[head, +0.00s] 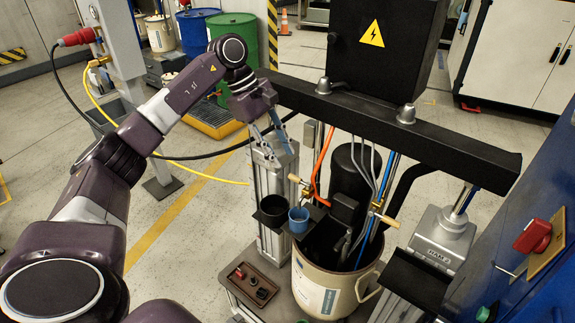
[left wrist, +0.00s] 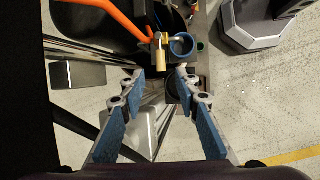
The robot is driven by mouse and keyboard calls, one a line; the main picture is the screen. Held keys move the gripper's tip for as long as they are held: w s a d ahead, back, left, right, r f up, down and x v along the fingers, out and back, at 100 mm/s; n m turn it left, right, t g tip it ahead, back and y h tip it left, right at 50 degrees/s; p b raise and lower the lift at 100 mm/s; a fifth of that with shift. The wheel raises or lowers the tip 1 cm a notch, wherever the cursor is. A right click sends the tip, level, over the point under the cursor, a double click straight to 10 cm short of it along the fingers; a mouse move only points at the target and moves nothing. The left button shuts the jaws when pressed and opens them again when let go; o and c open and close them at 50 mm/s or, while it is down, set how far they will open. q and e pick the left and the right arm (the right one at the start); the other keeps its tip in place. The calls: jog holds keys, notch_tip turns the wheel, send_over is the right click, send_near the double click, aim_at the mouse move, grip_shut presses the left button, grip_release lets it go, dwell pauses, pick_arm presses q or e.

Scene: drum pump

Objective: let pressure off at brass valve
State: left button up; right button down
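A brass valve (head: 306,190) with a tan handle sits by the orange hose, above the blue cup (head: 298,219). In the left wrist view the tan-handled brass valve (left wrist: 161,56) lies just beyond the fingertips, beside the blue cup (left wrist: 182,45). A second brass fitting with a tan lever (head: 381,216) is further right by the grey and blue hoses. My left gripper (head: 274,134) is above the grey column, up and left of the first valve. Its blue-padded fingers (left wrist: 160,76) are spread and empty, not touching the valve. My right gripper is not in view.
A black crossbeam (head: 385,118) runs just right of my left gripper.

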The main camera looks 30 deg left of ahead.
pick_arm(q)
jog(key=w+v, duration=0.1)
jog(key=v, duration=0.5)
jog(key=shift+s, duration=0.5)
